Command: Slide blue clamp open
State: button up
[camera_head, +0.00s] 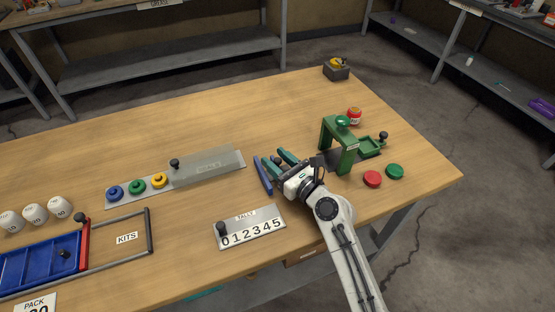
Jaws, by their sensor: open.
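My gripper (274,155) reaches over the middle of the wooden table, its teal fingers open and pointing to the upper left. A dark blue elongated bar (261,176) shows just left of the fingers. It looks close to them, but I cannot tell whether they touch or whether the bar is the blue clamp. Nothing is visibly held between the fingers.
A grey cover with a black knob (209,166) lies on the plate. A counter block (250,227) stands below my gripper. A green press frame (343,147) stands close on the right, with red (372,179) and green discs (394,171). The table's far middle is clear.

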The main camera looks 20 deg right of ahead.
jog(key=shift+c, duration=0.4)
grip_shut()
